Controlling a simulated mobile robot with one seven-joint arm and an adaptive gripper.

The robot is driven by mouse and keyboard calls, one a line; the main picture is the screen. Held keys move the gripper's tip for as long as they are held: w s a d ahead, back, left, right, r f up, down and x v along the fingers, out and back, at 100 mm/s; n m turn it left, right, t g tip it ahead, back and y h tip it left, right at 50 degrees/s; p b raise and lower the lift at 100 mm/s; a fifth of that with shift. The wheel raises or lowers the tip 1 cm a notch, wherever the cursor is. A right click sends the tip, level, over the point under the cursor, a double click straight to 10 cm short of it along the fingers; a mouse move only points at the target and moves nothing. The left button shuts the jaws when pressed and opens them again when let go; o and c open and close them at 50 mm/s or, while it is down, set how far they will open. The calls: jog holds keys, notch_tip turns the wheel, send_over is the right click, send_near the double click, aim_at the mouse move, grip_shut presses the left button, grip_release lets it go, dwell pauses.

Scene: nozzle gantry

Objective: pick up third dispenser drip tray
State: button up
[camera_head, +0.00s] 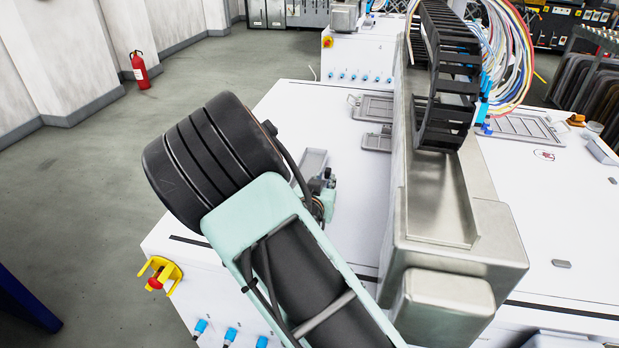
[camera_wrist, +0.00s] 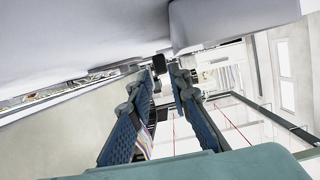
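Several flat grey trays lie on the white table. A small one (camera_head: 313,161) is beside my gripper (camera_head: 327,190), a larger one (camera_head: 375,105) is farther back, and a small one (camera_head: 376,141) is next to the metal gantry beam. I cannot tell which is the third dispenser's drip tray. My arm hides most of my gripper in the head view. In the wrist view, my gripper (camera_wrist: 161,82) has its two blue-padded fingers apart, with no tray between them. A small dark block (camera_wrist: 158,63) shows just beyond the fingertips.
The metal gantry beam (camera_head: 427,235) with a black cable chain (camera_head: 443,85) stands close to the right of my arm. A red-and-yellow stop button (camera_head: 158,276) sits on the table's front side. A fire extinguisher (camera_head: 140,70) stands by the wall.

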aim_at(327, 172)
jog(key=x, duration=0.4)
jog(key=shift+w+r, duration=0.15)
jog(key=shift+w, duration=0.25)
grip_shut()
